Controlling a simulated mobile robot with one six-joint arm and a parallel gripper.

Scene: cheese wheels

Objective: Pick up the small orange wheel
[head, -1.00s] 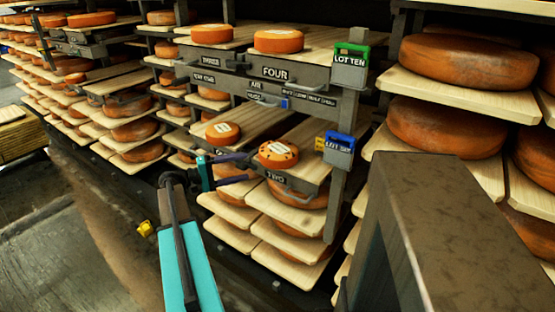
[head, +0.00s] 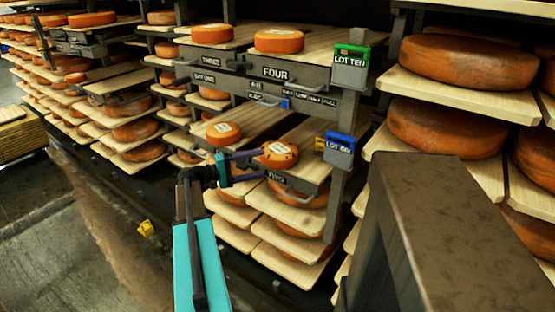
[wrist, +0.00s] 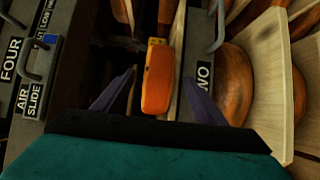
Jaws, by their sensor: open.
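A small orange wheel (head: 279,155) with a pale label on top sits at the front of a wooden shelf board, above the sign "TWO". A similar small wheel (head: 223,132) sits on the board to its left. My gripper (head: 260,163) is open at the left side of the first wheel, its two fingers pointing at it. In the wrist view the orange wheel (wrist: 159,79) stands edge-on in the gap between the dark fingertips, slightly ahead of them. I cannot tell whether either finger touches it. No wheel is held.
Two more orange wheels sit on the upper boards (head: 318,36). Green (head: 351,58) and blue (head: 339,148) lot holders hang on the rack post at right. Large wheels fill boards below and on the right rack. Dark handles (head: 290,190) jut from the shelf front.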

